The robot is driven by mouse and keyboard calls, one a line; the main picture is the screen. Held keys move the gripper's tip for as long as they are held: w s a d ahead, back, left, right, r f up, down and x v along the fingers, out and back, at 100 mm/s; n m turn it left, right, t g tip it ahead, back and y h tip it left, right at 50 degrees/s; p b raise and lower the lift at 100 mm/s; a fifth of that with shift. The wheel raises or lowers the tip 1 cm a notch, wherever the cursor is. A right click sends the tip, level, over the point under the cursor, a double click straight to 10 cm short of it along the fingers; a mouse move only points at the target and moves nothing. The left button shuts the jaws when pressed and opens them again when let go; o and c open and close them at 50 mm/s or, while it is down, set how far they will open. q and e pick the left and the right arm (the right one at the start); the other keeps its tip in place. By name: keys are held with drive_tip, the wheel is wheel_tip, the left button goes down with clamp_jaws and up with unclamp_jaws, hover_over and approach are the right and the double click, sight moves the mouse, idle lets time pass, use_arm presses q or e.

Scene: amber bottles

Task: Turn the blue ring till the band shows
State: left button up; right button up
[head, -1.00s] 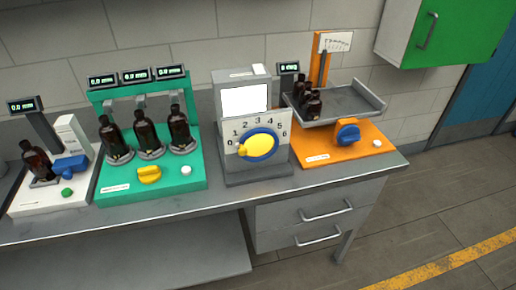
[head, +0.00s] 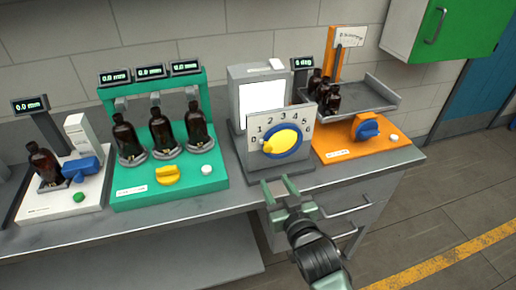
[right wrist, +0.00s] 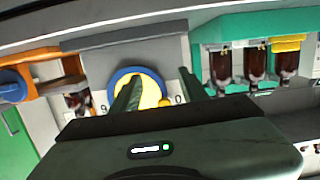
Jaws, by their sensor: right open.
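The blue ring (head: 264,147) surrounds a yellow oval knob (head: 281,141) on a white dial plate (head: 300,117) numbered 0 to 6, on the grey machine. The knob's narrow end points left, near the 0. My right gripper (head: 281,187) is open and empty, in front of and below the dial, apart from it. In the right wrist view the ring (right wrist: 117,77) and knob (right wrist: 152,92) show beyond the fingers, partly hidden by one of them. I see no separate band on the dial. My left gripper is not in view.
A green stand (head: 128,201) with three amber bottles is left of the machine. An orange station (head: 331,153) with a blue knob (head: 368,129) and a tray (head: 383,93) is on the right. Drawer handles (head: 349,208) lie below the bench edge.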

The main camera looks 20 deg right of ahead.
drive_tip(key=t, duration=0.2)
approach(269, 150)
drive_tip(key=w, duration=0.3)
drive_tip(key=w+p, duration=0.1)
drive_tip(key=w, duration=0.5)
drive_tip(key=shift+w+a+r+p, duration=0.2)
drive_tip(key=shift+w+r+p, duration=0.05)
drive_tip(key=shift+w+p, duration=0.1)
drive_tip(key=shift+w, duration=0.45)
drive_tip(key=shift+f, duration=0.1)
